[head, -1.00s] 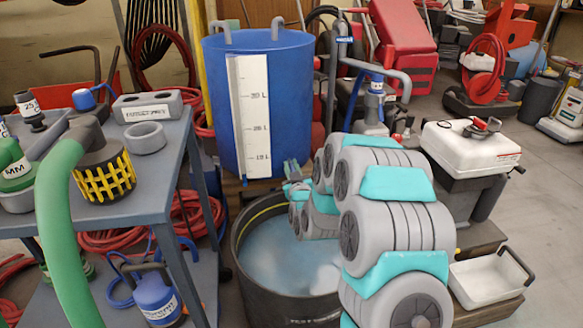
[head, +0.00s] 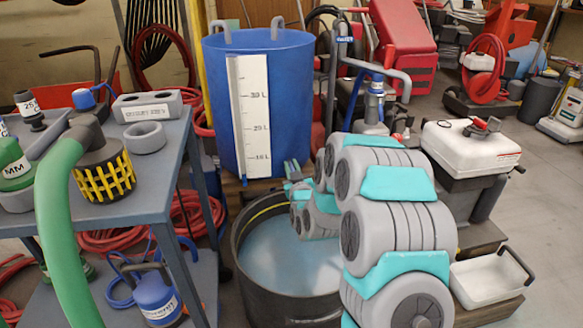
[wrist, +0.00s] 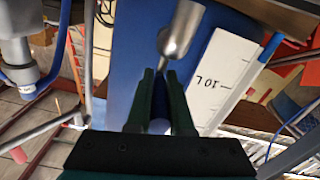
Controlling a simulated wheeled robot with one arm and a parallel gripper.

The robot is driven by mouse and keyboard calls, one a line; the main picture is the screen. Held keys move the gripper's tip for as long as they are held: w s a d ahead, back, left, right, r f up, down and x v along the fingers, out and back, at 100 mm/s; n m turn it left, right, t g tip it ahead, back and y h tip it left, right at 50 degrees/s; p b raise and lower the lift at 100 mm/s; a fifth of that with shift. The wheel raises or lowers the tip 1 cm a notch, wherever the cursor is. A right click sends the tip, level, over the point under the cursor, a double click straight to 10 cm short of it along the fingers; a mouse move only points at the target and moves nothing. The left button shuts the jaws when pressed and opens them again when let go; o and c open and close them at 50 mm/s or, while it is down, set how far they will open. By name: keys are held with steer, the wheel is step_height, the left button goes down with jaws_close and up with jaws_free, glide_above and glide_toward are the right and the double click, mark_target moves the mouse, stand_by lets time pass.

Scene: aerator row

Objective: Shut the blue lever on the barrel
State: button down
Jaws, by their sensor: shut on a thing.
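The blue barrel (head: 295,75) stands upright behind a black tub, with a white litre scale on its front. In the wrist view its blue wall (wrist: 125,60) lies behind a metal tap (wrist: 181,35). My gripper (wrist: 160,80) has its two dark green fingers on either side of the blue lever (wrist: 160,104), shut on it just below the tap in the picture. In the head view my gripper (head: 292,168) is at the barrel's lower front. There the tap and lever are hidden behind my arm and cannot be made out.
The black tub (head: 258,288) holds bluish water in front of the barrel. A grey table (head: 165,165) with fittings and a green hose (head: 57,235) is at the left. A white container (head: 470,145) and a white tray (head: 487,278) are right of my arm.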

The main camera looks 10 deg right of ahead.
steer(key=shift+d, duration=0.1)
steer(key=shift+d+n+y+b, duration=0.2)
steer(key=shift+n+y, duration=0.25)
steer(key=shift+y, duration=0.15)
steer(key=shift+d+n+y+b, duration=0.2)
steer(key=shift+n+y, duration=0.25)
steer(key=shift+y, duration=0.15)
steer(key=shift+w+d+r+n+g+y+p, duration=0.1)
steer(key=shift+w+d+n+g+y+p, duration=0.15)
steer(key=shift+n+g+y+p, duration=1.3)
steer(key=shift+w+d+f+n+g+y+p, duration=0.2)
steer(key=shift+n+g+y+p, duration=0.65)
steer(key=shift+y, duration=1.25)
steer(key=shift+w+d+r+n+g+y+p, duration=0.25)
steer(key=shift+n+g+y+p, duration=0.55)
steer(key=shift+n+y+p, duration=0.9)
steer(key=shift+g+y, duration=0.4)
steer(key=shift+y, duration=0.05)
steer(key=c, duration=0.8)
jaws_free()
